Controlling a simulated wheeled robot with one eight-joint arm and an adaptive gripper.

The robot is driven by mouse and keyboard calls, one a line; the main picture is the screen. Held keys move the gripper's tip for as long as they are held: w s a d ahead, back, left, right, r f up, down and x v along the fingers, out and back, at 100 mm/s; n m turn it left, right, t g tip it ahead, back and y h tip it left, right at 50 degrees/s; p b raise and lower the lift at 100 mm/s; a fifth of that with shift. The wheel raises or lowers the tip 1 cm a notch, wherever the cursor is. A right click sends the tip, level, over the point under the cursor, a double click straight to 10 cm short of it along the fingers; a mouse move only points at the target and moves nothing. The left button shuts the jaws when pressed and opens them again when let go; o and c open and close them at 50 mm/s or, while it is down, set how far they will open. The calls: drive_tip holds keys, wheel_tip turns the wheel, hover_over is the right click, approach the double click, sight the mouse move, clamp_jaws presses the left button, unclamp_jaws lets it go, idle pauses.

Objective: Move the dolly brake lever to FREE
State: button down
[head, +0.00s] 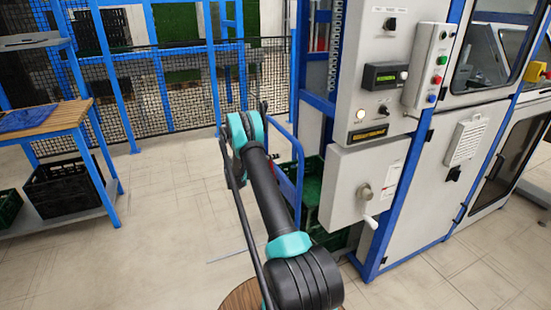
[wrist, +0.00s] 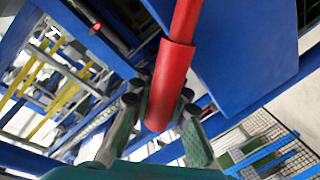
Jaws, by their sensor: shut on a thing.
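A red lever (wrist: 171,85) with a thicker round grip runs down from the top of the wrist view. It stands beside a blue panel. My gripper (wrist: 160,112) is shut around the lower part of the red grip, with one finger on each side. Only a small spot of red shows there, too small to tell as the lever. No FREE marking can be read in either view.
Green crates (head: 312,185) stand behind the blue frame. A grey machine cabinet (head: 365,180) with a hand crank is close on the right. A wooden-topped bench (head: 50,122) with crates below stands at left. The floor between is mostly clear.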

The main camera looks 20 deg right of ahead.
drive_tip(key=c, duration=1.5)
unclamp_jaws()
drive_tip(key=v, duration=1.2)
drive_tip(key=shift+c, duration=0.6)
